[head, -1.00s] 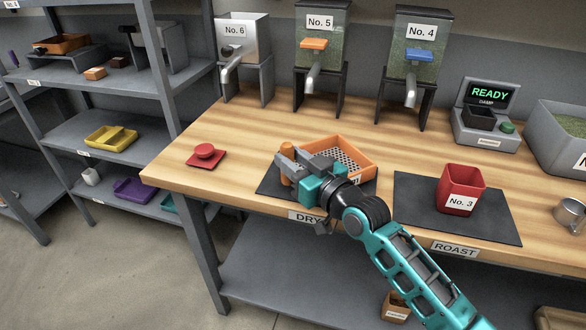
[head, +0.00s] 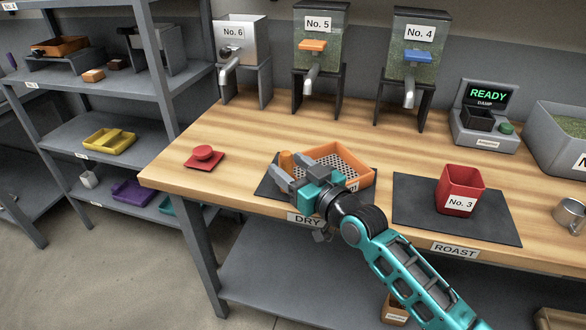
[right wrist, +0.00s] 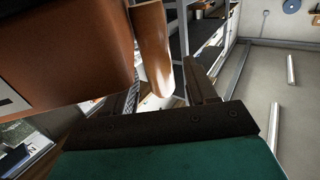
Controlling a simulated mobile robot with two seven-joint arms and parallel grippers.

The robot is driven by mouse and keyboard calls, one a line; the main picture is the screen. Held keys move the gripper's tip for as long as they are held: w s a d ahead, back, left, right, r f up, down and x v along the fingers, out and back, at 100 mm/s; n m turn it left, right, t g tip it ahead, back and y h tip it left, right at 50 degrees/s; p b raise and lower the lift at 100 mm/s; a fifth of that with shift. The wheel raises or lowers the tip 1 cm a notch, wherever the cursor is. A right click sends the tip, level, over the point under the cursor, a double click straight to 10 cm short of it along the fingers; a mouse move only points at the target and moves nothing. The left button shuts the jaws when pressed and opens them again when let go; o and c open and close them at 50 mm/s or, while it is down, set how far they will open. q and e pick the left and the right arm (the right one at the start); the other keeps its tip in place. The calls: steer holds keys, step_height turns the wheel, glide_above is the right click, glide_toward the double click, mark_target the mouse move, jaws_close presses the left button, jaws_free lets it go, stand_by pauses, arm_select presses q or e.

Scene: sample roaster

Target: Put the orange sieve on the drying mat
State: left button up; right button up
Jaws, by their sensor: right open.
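The orange sieve (head: 365,172), a square tray with a mesh bottom, sits on the dark drying mat (head: 268,186) above the DRY label. Its upright orange handle (head: 285,158) is at the sieve's left end. My right gripper (head: 284,173) is open at the handle and hides part of the sieve and mat. In the right wrist view the handle (right wrist: 152,45) shows between the dark fingers (right wrist: 165,92), and the sieve's orange wall (right wrist: 70,50) fills the upper left. I cannot tell whether a finger touches the handle. My left gripper is out of view.
A red No. 3 cup (head: 460,190) stands on the roast mat (head: 412,212) to the right. A small red dish (head: 204,158) is at the left. Dispensers (head: 318,75) and the READY machine (head: 485,125) line the back. The wooden middle (head: 290,125) is clear.

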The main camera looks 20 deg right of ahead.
steer(key=shift+r, duration=0.25)
steer(key=shift+s+d+f, duration=0.15)
steer(key=shift+s+f, duration=0.05)
steer(key=shift+s, duration=0.15)
steer(key=v, duration=1.1)
steer(key=s+a+f+g+h, duration=0.1)
steer(key=s+f+g+h, duration=0.1)
steer(key=s+f, duration=0.4)
steer(key=s+a+f+m+g+h+p, duration=0.1)
steer(key=s+f+g, duration=0.3)
steer(key=f, duration=1)
steer(key=shift+s+a+h, duration=0.35)
steer(key=shift+s+h, duration=0.25)
steer(key=shift+s, duration=0.9)
